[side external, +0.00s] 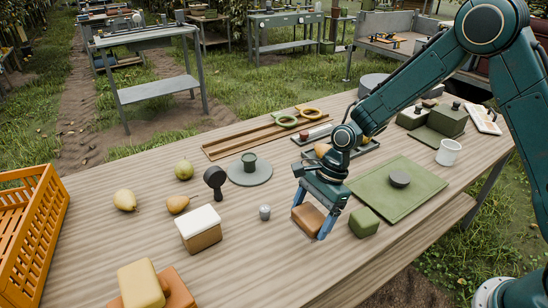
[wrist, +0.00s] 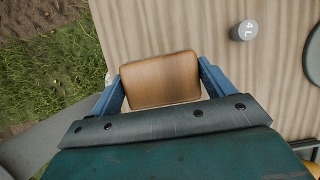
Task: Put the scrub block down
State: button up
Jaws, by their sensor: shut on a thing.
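The scrub block, a brown block with rounded corners (side external: 306,219), is between the fingers of my gripper (side external: 312,213) in the side view. My gripper is shut on it, with one blue finger at each end. The wrist view shows the block's flat tan-brown face (wrist: 160,80) between both fingers. The block is low over the front part of the wooden table (side external: 262,265). I cannot tell whether its underside touches the tabletop.
A green block (side external: 364,222) stands close right of my gripper, before a green mat (side external: 420,180) with a dark puck. A small grey weight (side external: 265,212) and a white-topped brown block (side external: 199,229) stand to the left. Bare tabletop lies between the weight and my gripper.

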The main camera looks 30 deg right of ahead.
aim_at(320, 212)
jog(key=shift+f, duration=1.8)
jog(key=shift+f, duration=1.9)
jog(key=shift+f, duration=0.1)
jog(key=o, duration=0.9)
jog(key=shift+o, duration=0.2)
jog(key=shift+v, duration=6.15)
